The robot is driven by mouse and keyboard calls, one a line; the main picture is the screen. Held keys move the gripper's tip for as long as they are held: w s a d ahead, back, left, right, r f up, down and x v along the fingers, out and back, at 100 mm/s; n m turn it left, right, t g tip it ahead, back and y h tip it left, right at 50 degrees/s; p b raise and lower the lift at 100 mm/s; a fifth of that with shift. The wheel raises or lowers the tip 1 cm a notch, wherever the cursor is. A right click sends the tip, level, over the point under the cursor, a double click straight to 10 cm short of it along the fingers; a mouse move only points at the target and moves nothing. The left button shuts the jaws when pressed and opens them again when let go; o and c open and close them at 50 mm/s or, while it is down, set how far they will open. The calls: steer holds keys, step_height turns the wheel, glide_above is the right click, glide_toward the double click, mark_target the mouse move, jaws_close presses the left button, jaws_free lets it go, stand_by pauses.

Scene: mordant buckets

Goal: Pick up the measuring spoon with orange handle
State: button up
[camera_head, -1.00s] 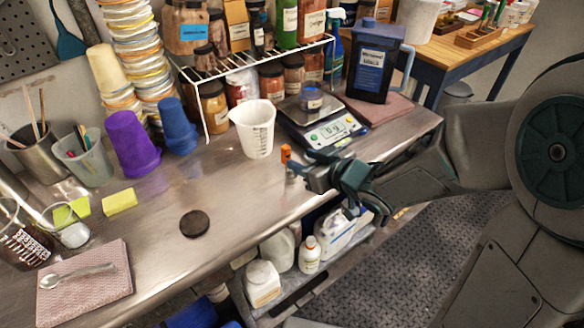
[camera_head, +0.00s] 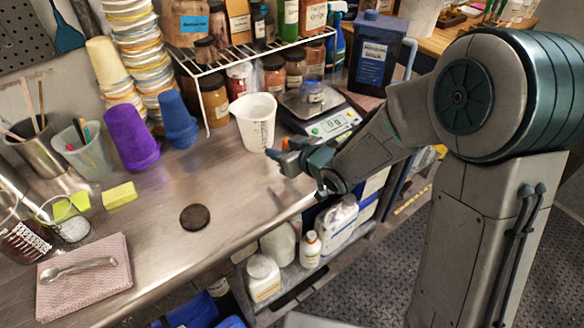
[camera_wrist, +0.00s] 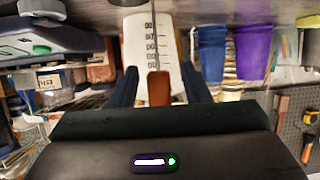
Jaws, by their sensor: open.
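The orange handle of the measuring spoon (camera_wrist: 159,88) stands between my two dark fingers in the wrist view, with a thin metal stem running from it. A small orange part of it (camera_head: 285,144) shows at my fingertips in the head view, mostly covered by the gripper. The spoon's bowl cannot be made out. My gripper (camera_head: 284,160) is open around the handle, near the counter's front edge; in the wrist view its fingers (camera_wrist: 160,80) have a gap on both sides of the handle.
A white measuring beaker (camera_head: 254,122) stands close behind my gripper. A digital scale (camera_head: 327,122) with a small jar is just right of it. A wire rack (camera_head: 213,68) with jars stands behind.

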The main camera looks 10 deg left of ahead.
jaws_close()
steer(key=shift+r, duration=0.1)
steer(key=w+d+r+p, duration=0.3)
steer(key=w+d+r, duration=0.1)
steer(key=d+r, duration=0.6)
steer(key=shift+w+d+r, duration=0.35)
steer(key=shift+r, duration=0.1)
